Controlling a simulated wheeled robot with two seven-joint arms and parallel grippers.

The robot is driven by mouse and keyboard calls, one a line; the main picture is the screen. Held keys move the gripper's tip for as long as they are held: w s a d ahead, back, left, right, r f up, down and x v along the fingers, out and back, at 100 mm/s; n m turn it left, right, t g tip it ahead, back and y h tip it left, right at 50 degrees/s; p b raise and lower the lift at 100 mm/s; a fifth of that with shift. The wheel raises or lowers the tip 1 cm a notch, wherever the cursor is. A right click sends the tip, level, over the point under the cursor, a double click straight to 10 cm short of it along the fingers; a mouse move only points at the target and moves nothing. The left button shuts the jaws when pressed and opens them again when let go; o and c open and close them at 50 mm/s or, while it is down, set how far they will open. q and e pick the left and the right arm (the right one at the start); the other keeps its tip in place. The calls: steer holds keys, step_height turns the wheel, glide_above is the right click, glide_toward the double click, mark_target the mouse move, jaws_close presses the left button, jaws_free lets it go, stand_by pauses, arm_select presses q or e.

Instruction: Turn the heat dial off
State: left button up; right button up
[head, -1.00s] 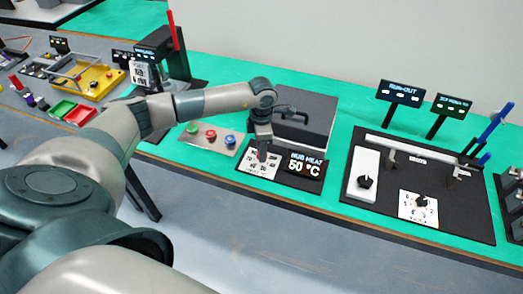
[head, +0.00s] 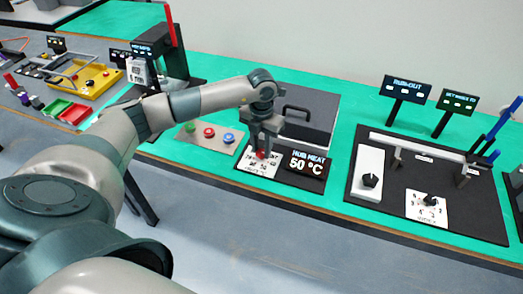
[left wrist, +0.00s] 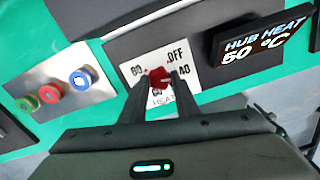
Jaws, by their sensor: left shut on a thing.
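The heat dial is a red knob (left wrist: 158,80) on a white plate (left wrist: 190,53) marked 60, OFF and 40 in the left wrist view. The plate (head: 260,172) also shows in the head view, with the red knob (head: 262,154) at the fingertips. My left gripper (left wrist: 160,76) is shut on the red knob, one finger on each side. The fingers hide part of the knob, so I cannot tell exactly where it points. My right gripper is in neither view.
A panel (head: 197,143) with green, red and blue buttons lies left of the dial. A dark box with a handle (head: 300,120) stands behind it. A black station (head: 455,215) with another white dial plate is at the right.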

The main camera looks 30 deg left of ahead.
arm_select(q)
steer(key=n+b, duration=0.1)
steer(key=n, duration=0.3)
steer(key=shift+n, duration=0.3)
steer(key=n+b, duration=0.1)
steer(key=n, duration=0.4)
steer(key=shift+r, duration=0.1)
steer(key=shift+w, duration=0.1)
steer(key=o, duration=1)
steer(key=shift+o, duration=0.2)
steer(key=shift+r, duration=0.1)
